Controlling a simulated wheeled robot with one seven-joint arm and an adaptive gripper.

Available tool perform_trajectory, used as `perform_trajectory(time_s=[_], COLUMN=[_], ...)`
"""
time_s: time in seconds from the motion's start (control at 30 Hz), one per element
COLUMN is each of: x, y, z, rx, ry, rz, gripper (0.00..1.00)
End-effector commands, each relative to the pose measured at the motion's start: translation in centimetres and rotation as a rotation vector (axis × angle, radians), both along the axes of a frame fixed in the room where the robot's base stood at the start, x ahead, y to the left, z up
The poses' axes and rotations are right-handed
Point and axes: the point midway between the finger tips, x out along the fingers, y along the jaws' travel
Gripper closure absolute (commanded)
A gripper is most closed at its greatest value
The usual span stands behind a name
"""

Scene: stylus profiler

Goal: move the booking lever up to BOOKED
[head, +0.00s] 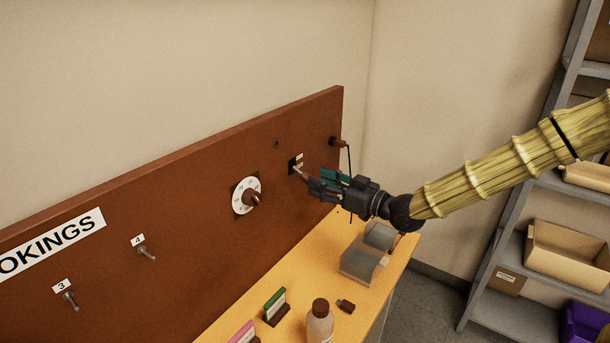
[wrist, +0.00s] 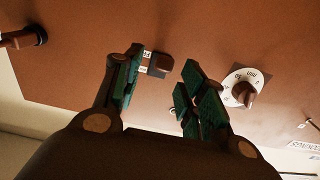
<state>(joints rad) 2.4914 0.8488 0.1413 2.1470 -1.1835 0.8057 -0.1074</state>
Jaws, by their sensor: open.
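The booking lever (head: 302,174) sticks out of a small dark plate with white labels (head: 299,157) near the right end of the brown board. Its brown end (wrist: 167,62) lies between the two fingertips in the wrist view. The label text is too small to read, and I cannot tell the lever's exact setting. My gripper (head: 312,183) is open, with its green-padded fingers pointing at the board, just in front of the lever. In the wrist view the fingers (wrist: 163,65) stand on either side of the lever, with gaps visible.
A white dial (head: 246,196) with a brown knob is left of the lever. A plug with a cable (head: 338,142) is to its right. Below, the yellow table (head: 232,322) holds a bottle (head: 320,322), card stands and a grey device (head: 362,262). Shelving stands at right.

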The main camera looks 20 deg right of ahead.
Motion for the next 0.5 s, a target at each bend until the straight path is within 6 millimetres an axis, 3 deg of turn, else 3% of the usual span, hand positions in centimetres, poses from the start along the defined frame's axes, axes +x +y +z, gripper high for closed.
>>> perform_trajectory(time_s=[0.5], x=[4.0], y=[3.0], z=[0.1], rx=[0.001], ry=[-0.002], rz=[-0.002], gripper=[0.59])
